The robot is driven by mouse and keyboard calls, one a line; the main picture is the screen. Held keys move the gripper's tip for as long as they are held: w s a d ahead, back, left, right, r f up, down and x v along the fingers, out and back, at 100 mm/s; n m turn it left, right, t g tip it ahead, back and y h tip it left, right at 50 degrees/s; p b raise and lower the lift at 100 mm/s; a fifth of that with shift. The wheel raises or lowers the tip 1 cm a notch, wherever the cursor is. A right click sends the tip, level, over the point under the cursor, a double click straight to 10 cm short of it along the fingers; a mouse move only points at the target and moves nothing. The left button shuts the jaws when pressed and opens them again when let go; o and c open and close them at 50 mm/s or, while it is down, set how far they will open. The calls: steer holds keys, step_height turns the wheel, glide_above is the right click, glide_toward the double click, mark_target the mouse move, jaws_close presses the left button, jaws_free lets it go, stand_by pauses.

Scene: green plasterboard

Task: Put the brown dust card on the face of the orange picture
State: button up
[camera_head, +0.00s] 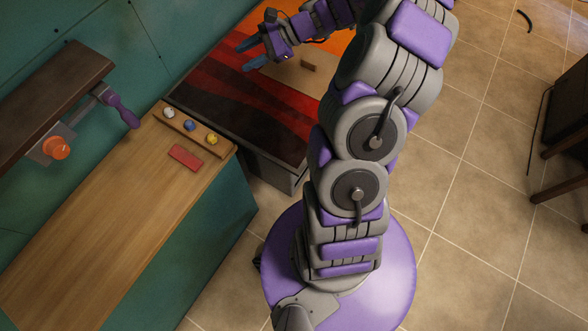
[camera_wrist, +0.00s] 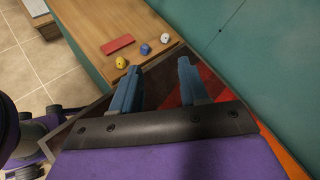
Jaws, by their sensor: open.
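The orange picture (camera_head: 235,86), with red, orange and dark bands, lies flat on a low support beyond the wooden counter. A flat tan-brown panel, which looks like the dust card (camera_head: 290,77), lies over the picture's right part, with a small brown block (camera_head: 308,65) standing up on it. My gripper (camera_head: 250,55) is open and empty above the picture, left of the block, its blue fingers pointing left. In the wrist view my open gripper (camera_wrist: 157,72) has only a dark and red strip of the picture (camera_wrist: 172,92) between its fingers; the card does not show there.
The wooden counter (camera_head: 110,200) holds a red block (camera_head: 186,156) and a strip with white, blue and yellow knobs (camera_head: 190,126). A brown shelf (camera_head: 52,85) with a purple-handled tool (camera_head: 122,108) and an orange knob (camera_head: 56,148) is on the green wall. Tiled floor lies right.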

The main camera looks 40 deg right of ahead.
steer(key=s+a+r+n+g+h, duration=0.25)
steer(key=s+a+n, duration=0.25)
steer(key=s+a, duration=0.3)
steer(key=s+a+r+n+g+h, duration=0.1)
steer(key=s+a+r+n+g, duration=0.3)
steer(key=s+a+n, duration=0.3)
steer(key=s+d+n+h, duration=0.2)
steer(key=s+n+h, duration=0.1)
steer(key=s, duration=0.7)
steer(key=s+d+n+h, duration=0.1)
steer(key=s+n+h, duration=0.2)
steer(key=s, duration=0.8)
steer(key=shift+d+g+h, duration=0.35)
steer(key=shift+d+h, duration=0.05)
steer(key=shift+h, duration=0.45)
